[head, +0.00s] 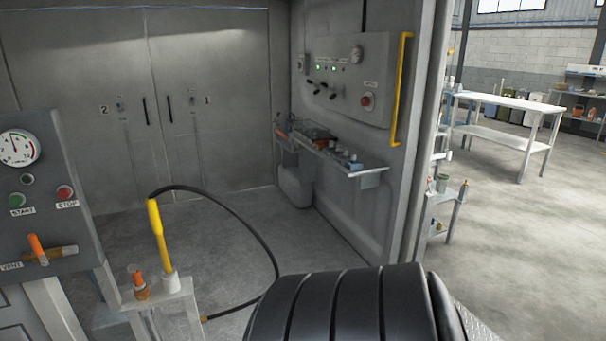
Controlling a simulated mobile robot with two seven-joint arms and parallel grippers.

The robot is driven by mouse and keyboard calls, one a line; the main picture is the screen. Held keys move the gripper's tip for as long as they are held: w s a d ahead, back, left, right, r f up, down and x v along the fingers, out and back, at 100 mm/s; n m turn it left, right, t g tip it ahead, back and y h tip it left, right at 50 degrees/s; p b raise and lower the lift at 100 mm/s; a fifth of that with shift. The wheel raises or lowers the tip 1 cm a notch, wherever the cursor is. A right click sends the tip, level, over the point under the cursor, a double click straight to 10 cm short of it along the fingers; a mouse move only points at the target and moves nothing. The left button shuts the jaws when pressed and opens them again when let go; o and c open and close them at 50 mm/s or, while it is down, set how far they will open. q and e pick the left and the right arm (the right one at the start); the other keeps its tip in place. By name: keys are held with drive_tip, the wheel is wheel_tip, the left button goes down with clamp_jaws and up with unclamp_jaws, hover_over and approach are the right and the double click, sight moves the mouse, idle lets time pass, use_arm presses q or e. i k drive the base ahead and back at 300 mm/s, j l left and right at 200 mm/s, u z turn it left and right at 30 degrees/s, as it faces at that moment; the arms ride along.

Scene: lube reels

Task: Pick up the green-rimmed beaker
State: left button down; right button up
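A small grey-green cup (441,183) stands upright on a small stand right of the doorway edge. It may be the green-rimmed beaker, but it is too small for me to make out a green rim. Neither of my grippers shows in the head view.
A grey shelf (368,171) with small items sits under a control panel (345,80) with a yellow handle (400,90). A yellow-handled tool (158,236) with a black hose stands at left. A white table (508,103) stands farther back, with open floor (520,235) before it.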

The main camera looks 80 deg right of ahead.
sight(442, 179)
drive_tip(key=z, duration=3.25)
drive_tip(key=i+z, duration=0.45)
drive_tip(key=i, duration=0.3)
drive_tip(key=i+j+z, duration=0.2)
drive_tip(key=i, duration=0.25)
drive_tip(key=i+j+z, duration=0.2)
drive_tip(key=i, duration=0.3)
drive_tip(key=i+l+z, duration=0.15)
drive_tip(key=i+z, duration=0.2)
drive_tip(key=i, duration=0.35)
drive_tip(key=i+z, duration=0.35)
drive_tip(key=i, duration=0.4)
drive_tip(key=i+u, duration=0.25)
drive_tip(key=i, duration=0.45)
drive_tip(key=i+l+u, duration=0.25)
drive_tip(key=i, duration=0.45)
drive_tip(key=i+j+u, duration=0.2)
drive_tip(key=i+u, duration=0.25)
drive_tip(key=i, duration=0.35)
drive_tip(key=i+l+u, duration=0.15)
drive_tip(key=i+u, duration=0.3)
drive_tip(key=i, duration=0.4)
drive_tip(key=i+u, duration=0.4)
drive_tip(key=i+l+u, duration=0.1)
drive_tip(key=i+u, duration=0.25)
drive_tip(key=i+l+u, duration=0.2)
drive_tip(key=u, duration=0.2)
drive_tip(key=i+l+u, duration=0.35)
drive_tip(key=i, duration=0.05)
